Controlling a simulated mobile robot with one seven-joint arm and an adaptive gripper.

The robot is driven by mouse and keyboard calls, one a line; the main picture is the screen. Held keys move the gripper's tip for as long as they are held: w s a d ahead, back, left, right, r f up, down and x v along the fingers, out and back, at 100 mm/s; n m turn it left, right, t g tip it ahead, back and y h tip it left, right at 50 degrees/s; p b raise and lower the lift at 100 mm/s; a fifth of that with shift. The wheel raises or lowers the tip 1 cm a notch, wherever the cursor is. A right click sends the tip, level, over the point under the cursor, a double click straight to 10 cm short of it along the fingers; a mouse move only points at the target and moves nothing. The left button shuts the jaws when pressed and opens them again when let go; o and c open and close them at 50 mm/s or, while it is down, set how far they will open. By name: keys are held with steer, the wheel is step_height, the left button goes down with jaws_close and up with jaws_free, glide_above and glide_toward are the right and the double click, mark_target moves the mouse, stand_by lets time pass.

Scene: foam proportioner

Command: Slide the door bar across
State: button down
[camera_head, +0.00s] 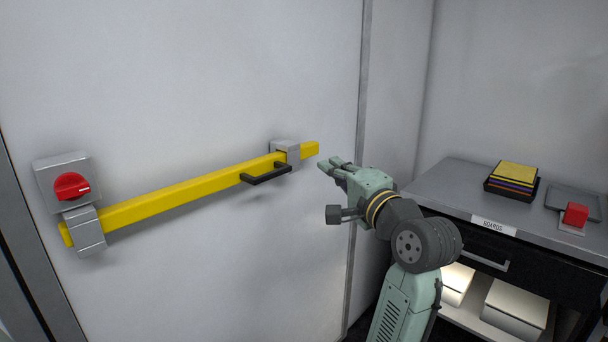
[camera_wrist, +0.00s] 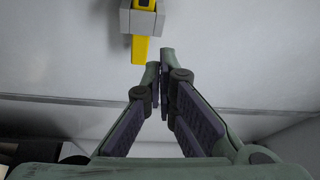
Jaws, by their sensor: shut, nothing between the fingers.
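The yellow door bar (camera_head: 190,194) runs across the grey door, held by a left bracket (camera_head: 85,229) and a right bracket (camera_head: 287,151). A black handle (camera_head: 266,174) sticks out from the bar just left of the right bracket. The bar's right end (camera_head: 311,149) pokes out past that bracket. My gripper (camera_head: 328,166) is shut and empty, just to the right of the bar's end and in front of the door. In the wrist view the bar's end (camera_wrist: 140,50) and bracket (camera_wrist: 142,20) show beyond my fingertips (camera_wrist: 162,58), apart from them.
A grey box with a red knob (camera_head: 71,186) sits above the left bracket. At right, a counter (camera_head: 450,180) carries a stack of coloured boards (camera_head: 513,176) and a red block (camera_head: 575,214). A drawer handle (camera_head: 485,261) faces out below. The door below the bar is clear.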

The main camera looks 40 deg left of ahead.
steer(key=shift+w+d+f+m+g+h, duration=0.15)
steer(key=shift+w+d+f+m+h, duration=0.15)
steer(key=shift+f, duration=0.25)
steer(key=shift+w+d+f+m+g+h, duration=0.1)
steer(key=shift+w+d+f+m+g, duration=0.1)
steer(key=shift+d+f+m, duration=0.3)
steer(key=shift+a, duration=0.15)
steer(key=p+x, duration=0.3)
steer(key=x, duration=0.7)
steer(key=s, duration=0.4)
steer(key=shift+a+p, duration=0.15)
steer(key=shift+p, duration=0.2)
